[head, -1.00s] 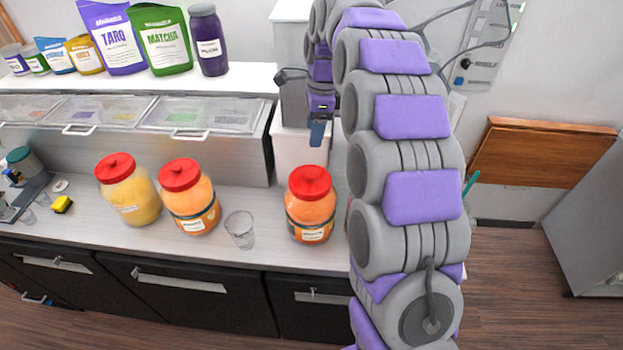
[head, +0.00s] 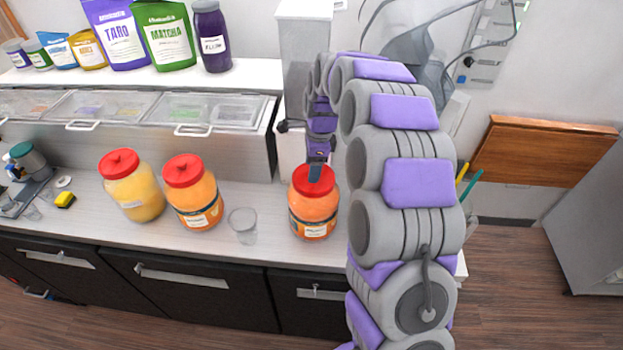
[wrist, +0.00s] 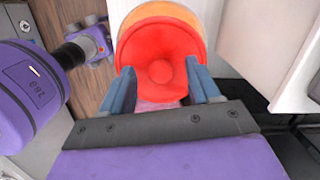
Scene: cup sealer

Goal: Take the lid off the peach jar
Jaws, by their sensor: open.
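An orange jar (head: 312,222) with a red lid (head: 306,178) stands upright on the counter beside my arm; its label is too small to read, so I cannot tell if it is the peach one. My gripper (head: 315,174) is over this lid and hides part of it. In the wrist view, the red lid (wrist: 143,48) with its round knob (wrist: 160,70) lies ahead of my gripper (wrist: 160,76). The blue fingers are open, one on each side of the knob. I cannot tell whether they touch the lid. The lid sits on the jar.
Another orange jar (head: 195,207) and a yellow jar (head: 135,193), both red-lidded, stand to the left. A clear cup (head: 243,222) is between the two orange jars. A covered topping counter (head: 240,155) and a shelf of pouches are behind.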

